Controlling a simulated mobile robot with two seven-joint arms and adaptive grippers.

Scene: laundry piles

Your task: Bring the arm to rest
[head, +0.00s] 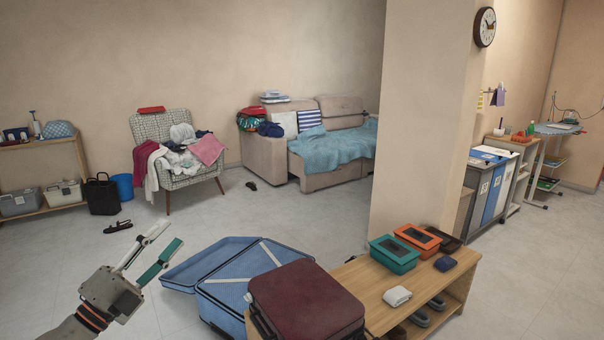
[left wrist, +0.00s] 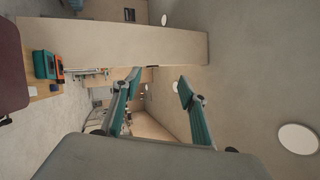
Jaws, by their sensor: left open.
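My left gripper (head: 160,252) is at the lower left of the head view, raised in the air with its two fingers spread and nothing between them. In the left wrist view its green-padded fingers (left wrist: 158,90) stand apart, with only the room behind them. My left arm comes in from the bottom left edge. The gripper is to the left of the open blue suitcase (head: 240,284) and apart from it in the picture. My right gripper is not in view.
A dark red suitcase (head: 306,302) lies on a wooden bench (head: 385,303), which also holds teal (head: 394,254) and orange (head: 417,238) boxes. An armchair (head: 177,180) and a sofa (head: 335,178) hold laundry. A pillar (head: 422,130) stands behind the bench. Floor at left is mostly clear.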

